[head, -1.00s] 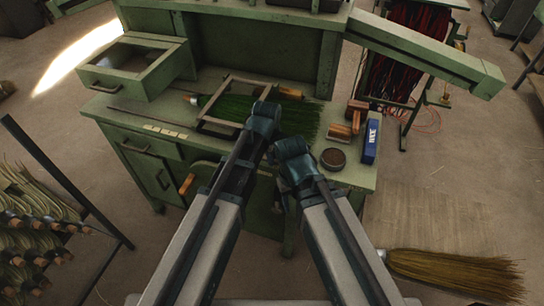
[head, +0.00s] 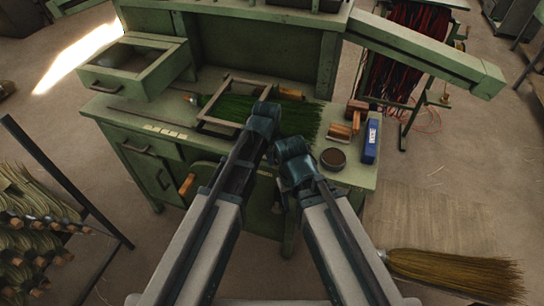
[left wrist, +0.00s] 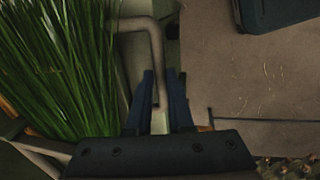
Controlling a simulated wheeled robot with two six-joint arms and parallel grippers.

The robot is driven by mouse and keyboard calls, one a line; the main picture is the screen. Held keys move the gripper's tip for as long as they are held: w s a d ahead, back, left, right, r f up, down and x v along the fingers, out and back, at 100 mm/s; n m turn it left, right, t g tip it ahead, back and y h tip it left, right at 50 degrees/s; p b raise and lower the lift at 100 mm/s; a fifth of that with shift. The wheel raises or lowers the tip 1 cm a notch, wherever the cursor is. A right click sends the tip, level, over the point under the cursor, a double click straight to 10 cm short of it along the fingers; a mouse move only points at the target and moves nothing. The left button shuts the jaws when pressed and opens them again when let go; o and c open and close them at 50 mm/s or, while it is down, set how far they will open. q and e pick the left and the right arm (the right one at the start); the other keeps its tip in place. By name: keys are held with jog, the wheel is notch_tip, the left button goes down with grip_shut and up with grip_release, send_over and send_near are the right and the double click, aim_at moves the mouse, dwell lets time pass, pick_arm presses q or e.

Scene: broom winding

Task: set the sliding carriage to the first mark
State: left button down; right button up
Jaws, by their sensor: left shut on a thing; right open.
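The sliding carriage (head: 229,81) looks like a grey metal frame on the green bench, lying over the green bristles (head: 299,121) of a broom. A pale strip of marks (head: 165,131) is on the bench top to its left. In the head view my left gripper (head: 264,112) is at the bristles by the carriage, its fingertips hidden by its own body. In the left wrist view its blue fingers (left wrist: 160,98) are shut on a grey bent bar (left wrist: 153,35), which looks like the carriage's handle. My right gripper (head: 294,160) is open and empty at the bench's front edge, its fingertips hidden.
An open drawer box (head: 135,65) stands at the bench's left end. Wooden blocks (head: 340,132), a round dark tin (head: 333,158) and a blue box (head: 371,141) stand at the right end. A rod (head: 148,116) lies left of the carriage. A broom (head: 455,274) lies on the floor.

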pick_arm(q)
jog(key=w+a, duration=0.3)
jog(key=a, duration=0.6)
jog(key=w+a, duration=0.3)
jog(key=a, duration=0.7)
jog(key=w+a, duration=0.3)
jog(key=a, duration=0.7)
jog(key=shift+w+a, duration=0.25)
jog(key=c, duration=0.8)
grip_release()
notch_tip(320, 180, up, 14)
jog(key=s+p, duration=0.2)
jog(key=p, duration=1.1)
jog(key=shift+s+a+f+p, duration=0.2)
jog(key=shift+a+p, duration=0.1)
jog(key=shift+a, duration=0.1)
